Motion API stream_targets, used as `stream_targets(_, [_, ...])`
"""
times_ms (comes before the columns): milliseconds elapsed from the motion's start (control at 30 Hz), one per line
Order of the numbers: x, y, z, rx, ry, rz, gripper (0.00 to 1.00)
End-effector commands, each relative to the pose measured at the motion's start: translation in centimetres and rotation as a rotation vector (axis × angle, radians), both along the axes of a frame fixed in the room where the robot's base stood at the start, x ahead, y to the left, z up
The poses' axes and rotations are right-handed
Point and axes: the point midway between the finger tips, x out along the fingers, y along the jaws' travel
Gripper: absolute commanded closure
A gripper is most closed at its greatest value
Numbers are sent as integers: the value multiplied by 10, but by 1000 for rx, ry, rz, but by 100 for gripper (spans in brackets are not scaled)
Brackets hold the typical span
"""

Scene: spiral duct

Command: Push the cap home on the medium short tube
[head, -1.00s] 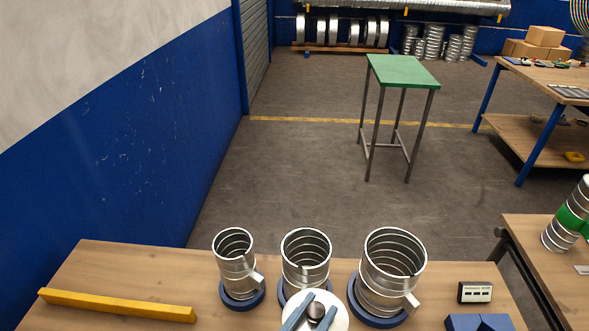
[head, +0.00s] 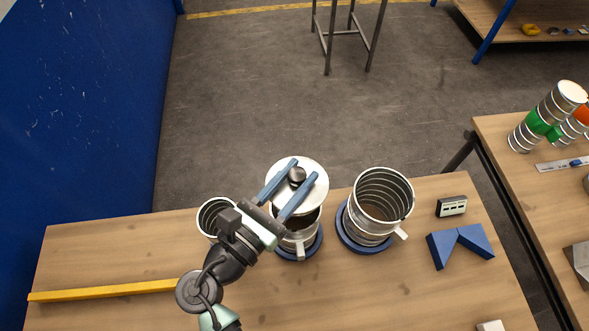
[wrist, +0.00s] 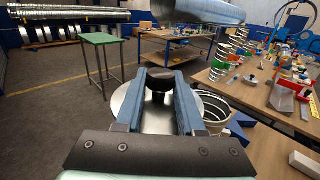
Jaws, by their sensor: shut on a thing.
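The medium short tube (head: 296,243) is ribbed silver metal and stands upright in a blue ring base between a smaller and a larger tube. The cap (head: 312,164) is a pale round disc with a dark knob (head: 297,174). My gripper (head: 303,168) is shut on the knob, one blue finger on each side; the wrist view shows the knob (wrist: 158,80) between them. The cap is over the far side of the tube's mouth, apparently above the rim, with part of the dark opening showing below it. My fingers hide some of the rim.
The larger tube (head: 372,220) stands close on the right, open-topped. The smaller tube (head: 207,218) is on the left, partly behind my arm. A yellow bar (head: 105,290), a blue angled block (head: 460,245) and a small meter (head: 451,206) lie on the workbench (head: 150,240).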

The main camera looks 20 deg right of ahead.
Motion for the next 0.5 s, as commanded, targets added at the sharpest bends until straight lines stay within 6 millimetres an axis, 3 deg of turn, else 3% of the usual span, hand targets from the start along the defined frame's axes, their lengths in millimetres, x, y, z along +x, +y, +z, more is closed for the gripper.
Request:
stream_targets(267, [0, 1, 2, 1, 3, 2, 100])
stream_targets(500, [0, 1, -24, 0, 1, 1, 100])
